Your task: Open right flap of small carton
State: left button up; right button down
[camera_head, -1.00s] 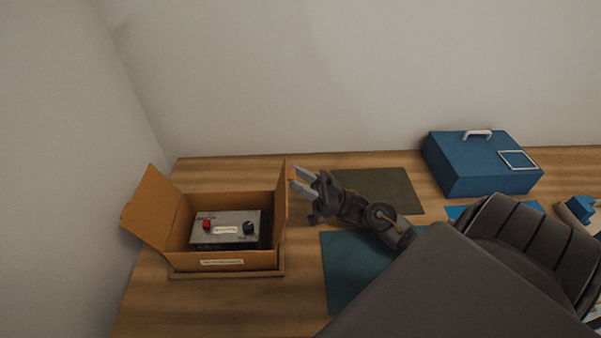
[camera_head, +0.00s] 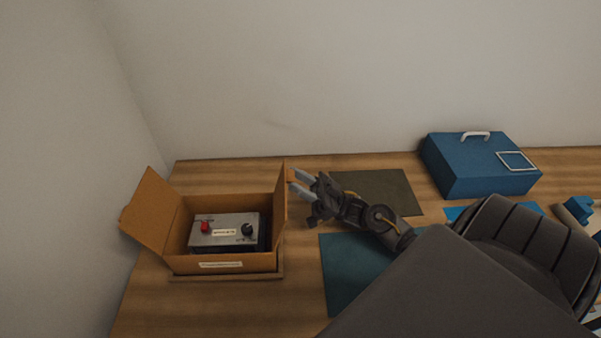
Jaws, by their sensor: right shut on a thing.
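The small brown carton (camera_head: 225,262) stands on the wooden surface at the left, with a label on its front. Its left flap (camera_head: 152,212) leans outward, open. Its right flap (camera_head: 281,205) stands roughly upright at the right side. A grey box with a red knob and a black knob (camera_head: 222,228) sits inside the carton. My right gripper (camera_head: 291,182) is at the upper part of the right flap, coming from the right. It is shut on the flap; the exact contact is small in the view. My left gripper is not in view.
A blue case (camera_head: 478,170) with a white handle stands at the back right. A dark mat (camera_head: 380,188) and a teal mat (camera_head: 345,275) lie right of the carton. A wall is close on the left and behind. My right arm covers the lower right.

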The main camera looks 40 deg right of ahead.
jog(key=shift+a+f, duration=0.2)
jog(key=shift+f, duration=0.25)
jog(key=c, duration=1.3)
grip_release()
jog(key=shift+c, duration=0.2)
jog(key=o, duration=0.4)
jog(key=shift+w+r, duration=0.15)
jog(key=shift+s+d+f+b, duration=0.1)
jog(key=shift+s+d+b, duration=0.45)
jog(key=shift+s+d, duration=1)
jog(key=shift+s+d+f+b, duration=0.15)
jog(key=shift+s+d+b, duration=0.45)
jog(key=shift+s+d, duration=0.9)
jog(key=shift+s+d+f+b, duration=0.1)
jog(key=shift+s+d+b, duration=0.65)
jog(key=shift+d, duration=1.4)
jog(key=shift+s, duration=0.1)
